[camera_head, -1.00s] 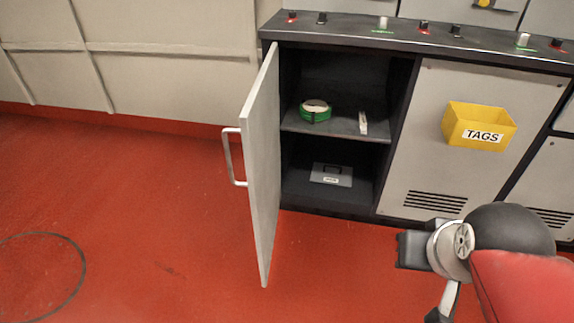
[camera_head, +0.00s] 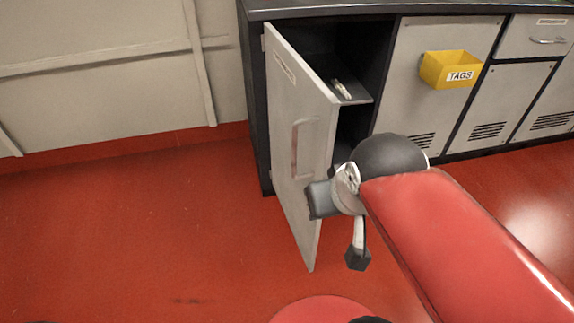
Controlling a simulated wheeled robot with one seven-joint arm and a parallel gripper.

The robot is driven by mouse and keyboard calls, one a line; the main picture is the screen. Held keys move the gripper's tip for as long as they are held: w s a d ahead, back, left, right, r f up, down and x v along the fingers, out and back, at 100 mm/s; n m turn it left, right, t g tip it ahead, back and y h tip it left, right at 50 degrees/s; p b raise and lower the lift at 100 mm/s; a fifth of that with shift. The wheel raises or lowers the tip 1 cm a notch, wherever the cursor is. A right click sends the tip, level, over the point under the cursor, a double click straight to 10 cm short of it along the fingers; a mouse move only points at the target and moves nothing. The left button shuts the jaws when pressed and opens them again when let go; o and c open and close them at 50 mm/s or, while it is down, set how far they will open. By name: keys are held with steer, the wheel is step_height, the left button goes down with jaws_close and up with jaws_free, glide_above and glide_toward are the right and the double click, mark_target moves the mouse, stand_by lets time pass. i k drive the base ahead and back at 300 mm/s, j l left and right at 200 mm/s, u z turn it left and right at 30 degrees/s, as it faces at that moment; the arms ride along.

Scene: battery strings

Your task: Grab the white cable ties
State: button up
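The white cable ties (camera_head: 341,89) show as a small pale bundle on the upper shelf (camera_head: 358,99) of the open cabinet, near its front right. The open door partly screens the shelf from the left. My arm's red link, black joint and grey wrist parts are in front of the cabinet's lower right. My gripper (camera_head: 357,258) seems to be the dark end hanging below the wrist, low and well apart from the ties. Its fingers are not clear, so I cannot tell whether it is open or shut.
The cabinet door (camera_head: 297,130) stands open toward me, with a handle (camera_head: 302,147) on its outer face. A yellow TAGS bin (camera_head: 450,70) hangs on the panel to the right. The red floor (camera_head: 130,230) on the left is clear.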

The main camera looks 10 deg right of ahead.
mark_target(341, 88)
steer(key=i+l, duration=0.1)
steer(key=l, duration=0.55)
steer(key=i+l, duration=0.1)
steer(key=l, duration=0.55)
steer(key=i+l, duration=0.1)
steer(key=i, duration=0.3)
steer(key=i+l, duration=0.1)
steer(key=i, duration=0.3)
